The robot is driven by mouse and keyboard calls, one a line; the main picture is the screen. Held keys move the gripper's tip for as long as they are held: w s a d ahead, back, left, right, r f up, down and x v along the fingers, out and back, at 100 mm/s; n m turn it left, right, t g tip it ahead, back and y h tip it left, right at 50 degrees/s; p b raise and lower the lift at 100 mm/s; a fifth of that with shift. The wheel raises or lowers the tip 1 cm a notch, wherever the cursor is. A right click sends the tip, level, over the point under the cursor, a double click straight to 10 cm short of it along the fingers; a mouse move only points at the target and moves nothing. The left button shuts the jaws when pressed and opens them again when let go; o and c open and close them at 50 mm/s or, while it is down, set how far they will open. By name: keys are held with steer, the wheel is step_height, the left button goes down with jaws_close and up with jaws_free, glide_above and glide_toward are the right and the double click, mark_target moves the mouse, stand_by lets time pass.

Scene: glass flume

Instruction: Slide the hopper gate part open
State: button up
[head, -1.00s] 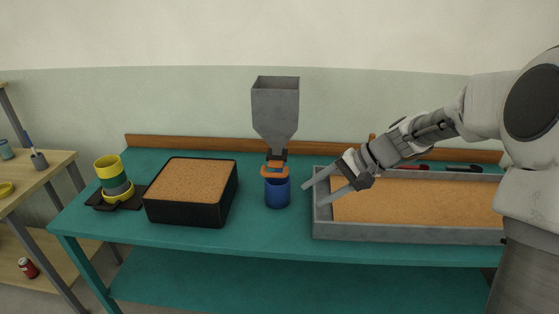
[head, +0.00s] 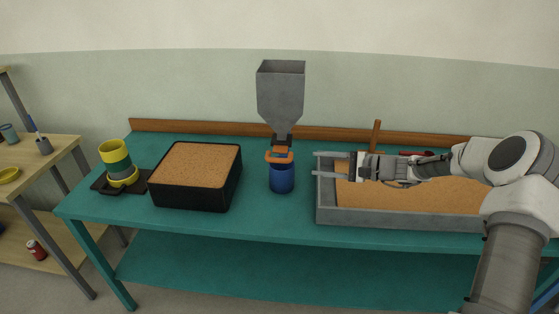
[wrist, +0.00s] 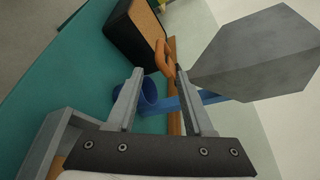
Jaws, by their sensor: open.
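The grey hopper (head: 281,92) stands at the back of the teal bench, a square bin narrowing to a spout. At its lower end is the gate with an orange loop handle (head: 279,156). A blue cup (head: 282,179) is directly below. My gripper (head: 315,164) is open and empty, right of the handle and apart from it, its fingers pointing left. In the wrist view, the orange handle (wrist: 164,58) appears just beyond and between the fingertips (wrist: 160,73). The hopper (wrist: 262,55) fills the right there, and the blue cup (wrist: 149,94) is partly hidden by a finger.
A long grey tray of sand (head: 340,217) lies under my arm at the right. A wooden back rail (head: 200,128) runs behind. Bare bench lies between box and cup.

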mark_target(286, 161)
steer(key=p+x, duration=0.1)
steer(key=x, duration=1.2)
steer(key=shift+w+a+f, duration=0.1)
steer(key=shift+a+f, duration=0.05)
steer(key=shift+a, duration=0.2)
steer(key=shift+c, duration=0.2)
jaws_close()
stand_by(0.5)
